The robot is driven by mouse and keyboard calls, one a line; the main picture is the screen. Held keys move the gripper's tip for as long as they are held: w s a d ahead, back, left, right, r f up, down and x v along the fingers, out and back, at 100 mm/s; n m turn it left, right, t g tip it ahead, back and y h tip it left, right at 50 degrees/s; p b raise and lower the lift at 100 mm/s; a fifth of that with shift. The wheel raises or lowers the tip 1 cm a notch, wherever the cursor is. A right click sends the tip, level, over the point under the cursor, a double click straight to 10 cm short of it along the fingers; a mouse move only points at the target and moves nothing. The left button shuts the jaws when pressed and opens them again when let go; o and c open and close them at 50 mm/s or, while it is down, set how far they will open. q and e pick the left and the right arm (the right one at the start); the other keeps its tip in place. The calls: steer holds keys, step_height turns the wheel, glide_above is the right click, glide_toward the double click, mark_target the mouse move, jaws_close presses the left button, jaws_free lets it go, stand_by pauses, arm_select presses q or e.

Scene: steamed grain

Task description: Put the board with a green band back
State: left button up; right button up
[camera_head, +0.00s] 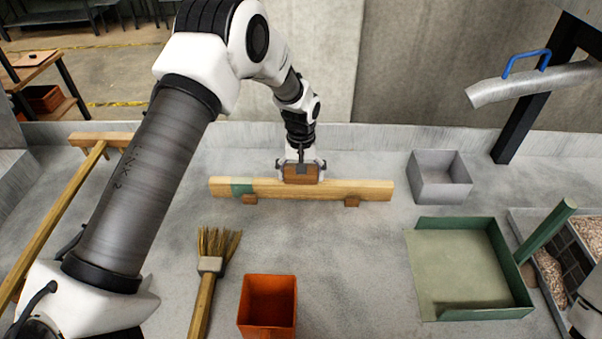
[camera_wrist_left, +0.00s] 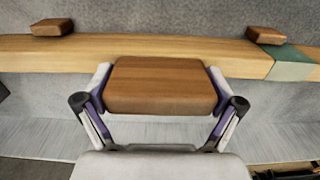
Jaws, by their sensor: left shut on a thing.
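The long wooden board (camera_head: 335,188) with a green band (camera_head: 242,186) near its left end lies crosswise near the back of the grey surface. It also shows across the wrist view (camera_wrist_left: 215,50), with the green band (camera_wrist_left: 290,63) at the right. A brown block-shaped grip (camera_head: 301,173) stands at its middle. My left gripper (camera_head: 301,168) is shut on this grip, with a finger on either side of it in the wrist view (camera_wrist_left: 160,95). Two small brown blocks (camera_head: 249,200) (camera_head: 352,202) show along the board's near edge. I cannot tell whether the board touches the surface.
An orange bin (camera_head: 268,308) and a broom (camera_head: 210,265) lie in front. A grey box (camera_head: 440,180) and a green-walled tray (camera_head: 468,313) stand at the right, below a metal chute (camera_head: 530,84). A wooden rail (camera_head: 60,220) runs along the left.

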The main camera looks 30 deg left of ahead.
arm_select(q)
steer(key=shift+f, duration=0.2)
steer(key=o, duration=1.5)
steer(key=shift+c, duration=0.2)
step_height(320, 180, up, 12)
steer(key=shift+r, duration=0.1)
